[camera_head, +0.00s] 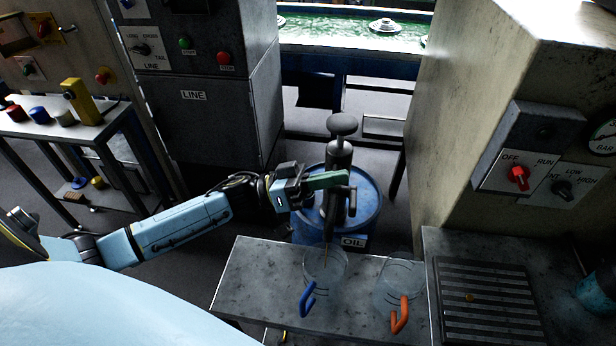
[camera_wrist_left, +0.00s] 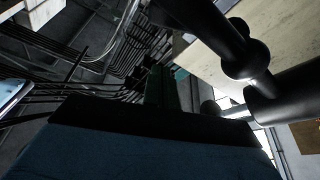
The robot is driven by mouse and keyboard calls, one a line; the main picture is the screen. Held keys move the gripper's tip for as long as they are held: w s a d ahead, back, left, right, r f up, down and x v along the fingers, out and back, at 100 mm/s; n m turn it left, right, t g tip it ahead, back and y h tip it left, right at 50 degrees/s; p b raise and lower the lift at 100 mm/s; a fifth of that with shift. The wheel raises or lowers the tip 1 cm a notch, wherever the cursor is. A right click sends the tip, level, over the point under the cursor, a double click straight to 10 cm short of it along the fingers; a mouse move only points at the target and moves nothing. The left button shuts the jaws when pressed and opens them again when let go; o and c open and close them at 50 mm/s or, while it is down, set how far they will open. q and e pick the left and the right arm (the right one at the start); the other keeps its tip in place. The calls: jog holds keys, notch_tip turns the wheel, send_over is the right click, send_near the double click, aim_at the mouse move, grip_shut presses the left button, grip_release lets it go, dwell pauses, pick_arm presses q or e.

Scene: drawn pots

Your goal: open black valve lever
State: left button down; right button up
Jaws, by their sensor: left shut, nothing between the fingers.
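A black hand pump (camera_head: 340,155) with a round knob on top stands upright on a blue drum (camera_head: 370,200) marked OIL. A short black lever (camera_head: 352,202) hangs at the pump's right side, partly hidden near the gripper. My left gripper (camera_head: 345,178) is shut and empty, its green fingers across the front of the pump just above the lever. I cannot tell whether they touch it. In the left wrist view the green fingers (camera_wrist_left: 166,88) point toward dark pump parts, with a black rounded joint (camera_wrist_left: 246,62) to their right. My right gripper is not in view.
A grey bench (camera_head: 250,280) in front of the drum holds a clear jug with a blue handle (camera_head: 308,299) and one with an orange handle (camera_head: 400,315). A grated tray (camera_head: 490,300) and a switch panel (camera_head: 525,165) are at the right. A dark cabinet (camera_head: 205,120) stands behind the arm.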

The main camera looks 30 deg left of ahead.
pick_arm(q)
jog(key=shift+s+d+f, duration=0.15)
jog(key=shift+d+f, duration=0.45)
jog(key=shift+f, duration=0.2)
jog(key=shift+s+d+f, duration=0.1)
jog(key=shift+d+f, duration=0.45)
jog(key=shift+f, duration=0.2)
jog(key=shift+s+f+m+g, duration=0.2)
jog(key=shift+f+m+g, duration=0.1)
jog(key=shift+m, duration=0.6)
jog(key=shift+r, duration=0.1)
